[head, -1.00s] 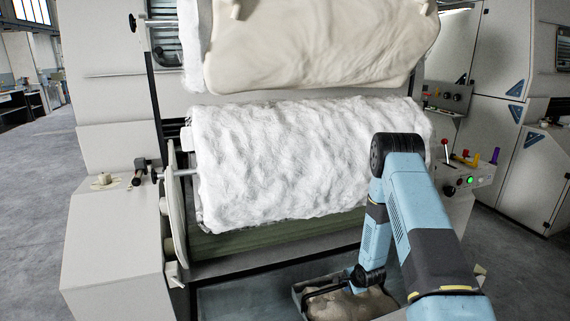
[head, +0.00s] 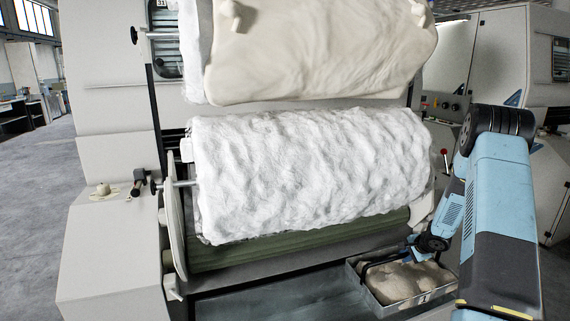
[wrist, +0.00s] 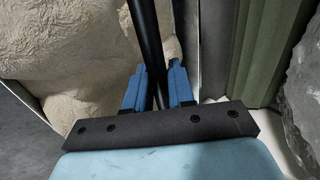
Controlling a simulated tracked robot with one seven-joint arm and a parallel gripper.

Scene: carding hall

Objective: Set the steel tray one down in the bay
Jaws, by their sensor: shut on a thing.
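The steel tray one (head: 372,301) is a shallow metal tray with a dark handle and a label on its front, filled with beige fibre (head: 405,281). It is at the lower right in the head view. My gripper (head: 420,252) is at its handle. In the wrist view my blue fingers (wrist: 155,85) are shut on the dark handle bar (wrist: 146,35), with the fibre to the left. The bay (head: 290,298) seems to be the grey-blue recess under the machine's front, left of the tray. I cannot tell whether the tray touches anything below.
A white fibre roll (head: 310,175) on the carding machine hangs above the recess, over a green roller (head: 250,252). A beige fibre sheet (head: 310,45) is higher up. A pale cabinet (head: 115,250) stands at left. Open floor (head: 35,200) lies further left.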

